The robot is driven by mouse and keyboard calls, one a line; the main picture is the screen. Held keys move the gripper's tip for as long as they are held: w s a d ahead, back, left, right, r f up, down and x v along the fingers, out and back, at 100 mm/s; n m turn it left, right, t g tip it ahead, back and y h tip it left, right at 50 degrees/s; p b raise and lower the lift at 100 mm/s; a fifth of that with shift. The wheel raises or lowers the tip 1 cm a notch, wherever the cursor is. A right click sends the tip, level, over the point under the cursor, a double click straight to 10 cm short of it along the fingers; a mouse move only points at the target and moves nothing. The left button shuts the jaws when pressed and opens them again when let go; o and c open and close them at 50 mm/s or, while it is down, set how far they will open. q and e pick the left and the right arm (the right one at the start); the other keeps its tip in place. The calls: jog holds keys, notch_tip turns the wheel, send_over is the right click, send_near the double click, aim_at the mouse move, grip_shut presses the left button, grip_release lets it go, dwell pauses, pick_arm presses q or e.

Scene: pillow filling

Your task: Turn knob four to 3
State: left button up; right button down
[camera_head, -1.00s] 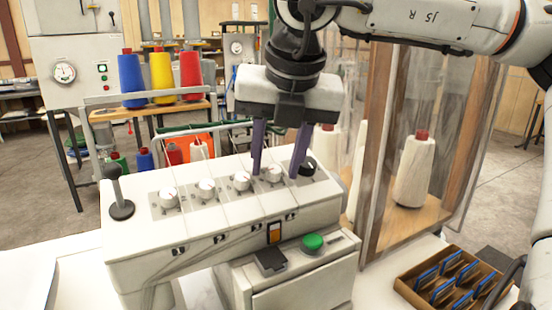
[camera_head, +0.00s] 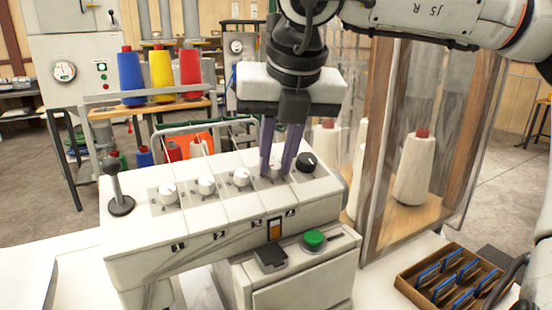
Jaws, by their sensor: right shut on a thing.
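A white machine top (camera_head: 135,224) carries a row of white knobs, with number labels 1 to 4 on its front face. Knob four (camera_head: 276,171) is the rightmost white knob, above label 4 (camera_head: 291,213). My right gripper (camera_head: 277,174) comes down from above with its two purple fingers on either side of knob four, shut on it. The fingers hide much of the knob, and its pointer and dial marks cannot be read. The left gripper is not in view.
Knob three (camera_head: 240,177) stands just left of the fingers and a black knob (camera_head: 307,161) just right. A black lever (camera_head: 116,185) rises at the left end. A green button (camera_head: 314,239) is below. A clear-walled cabinet with a thread cone (camera_head: 414,165) stands right.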

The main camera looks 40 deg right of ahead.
jog(key=n+b, duration=0.1)
jog(key=n, duration=0.6)
jog(key=shift+y, duration=0.3)
jog(key=n, duration=0.3)
jog(key=shift+s+d, duration=0.1)
jog(key=n+p, duration=0.1)
jog(key=n, duration=0.2)
jog(key=shift+r+n+y, duration=0.1)
jog(key=shift+n+y, duration=0.2)
jog(key=shift+n, duration=0.1)
jog(key=n+p, duration=0.1)
jog(key=n, duration=0.2)
jog(key=shift+d+n, duration=0.1)
jog(key=shift+n, duration=0.2)
jog(key=shift+n+p, duration=0.55)
jog(key=shift+n, duration=0.65)
jog(key=shift+n+y, duration=0.3)
jog(key=shift+n, duration=1)
